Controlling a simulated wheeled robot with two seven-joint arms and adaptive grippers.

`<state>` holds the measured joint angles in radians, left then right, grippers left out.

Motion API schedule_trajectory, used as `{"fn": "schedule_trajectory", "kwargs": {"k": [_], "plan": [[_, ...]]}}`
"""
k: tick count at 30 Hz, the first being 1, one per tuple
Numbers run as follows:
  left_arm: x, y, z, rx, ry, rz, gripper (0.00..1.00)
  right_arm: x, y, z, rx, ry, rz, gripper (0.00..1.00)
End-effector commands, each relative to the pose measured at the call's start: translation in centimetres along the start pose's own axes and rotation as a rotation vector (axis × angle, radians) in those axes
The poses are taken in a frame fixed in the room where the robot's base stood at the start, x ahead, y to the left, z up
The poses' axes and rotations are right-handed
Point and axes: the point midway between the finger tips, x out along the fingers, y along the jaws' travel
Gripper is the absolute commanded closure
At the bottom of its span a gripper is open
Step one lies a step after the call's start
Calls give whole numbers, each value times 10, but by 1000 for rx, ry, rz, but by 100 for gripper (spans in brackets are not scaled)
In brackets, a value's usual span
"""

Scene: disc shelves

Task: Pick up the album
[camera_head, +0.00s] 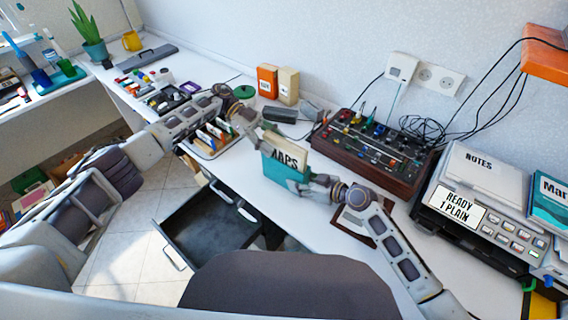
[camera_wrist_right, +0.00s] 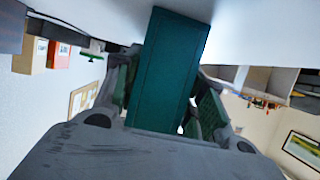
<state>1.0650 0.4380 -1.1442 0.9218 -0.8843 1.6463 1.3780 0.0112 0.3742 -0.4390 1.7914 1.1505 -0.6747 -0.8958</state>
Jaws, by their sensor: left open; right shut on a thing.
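A teal album-like block (camera_head: 279,171) with a cream upper part marked "MAPS" is upright above the desk in the head view. Which part of it is the album I cannot tell for sure. My right gripper (camera_head: 310,184) is shut on its right end. In the right wrist view the teal block (camera_wrist_right: 165,75) stands between the fingers (camera_wrist_right: 163,95), its plain face toward the camera. My left gripper (camera_head: 247,118) is open, just behind and left of the block. Whether it touches the block I cannot tell.
The white desk (camera_head: 330,237) has free room in front. A dark mixer (camera_head: 375,150) with knobs and cables stands right, near a printer-like machine (camera_head: 478,220). Orange (camera_head: 267,81) and tan (camera_head: 288,86) boxes stand behind. An open drawer (camera_head: 209,224) juts out below.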

Motion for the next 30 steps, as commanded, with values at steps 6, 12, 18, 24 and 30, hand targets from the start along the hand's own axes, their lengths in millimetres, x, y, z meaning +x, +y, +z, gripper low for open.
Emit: {"fn": "schedule_trajectory", "kwargs": {"k": [6,12,18,24,30], "plan": [[23,3,2,-1,1,1,52,0,0,2,1,-3,-1,84],[32,3,2,-1,0,0,52,0,0,2,1,-3,-1,84],[33,3,2,-1,0,0,52,0,0,2,1,-3,-1,84],[33,3,2,-1,0,0,52,0,0,2,1,-3,-1,84],[32,3,2,-1,0,0,72,0,0,2,1,-3,-1,84]]}}
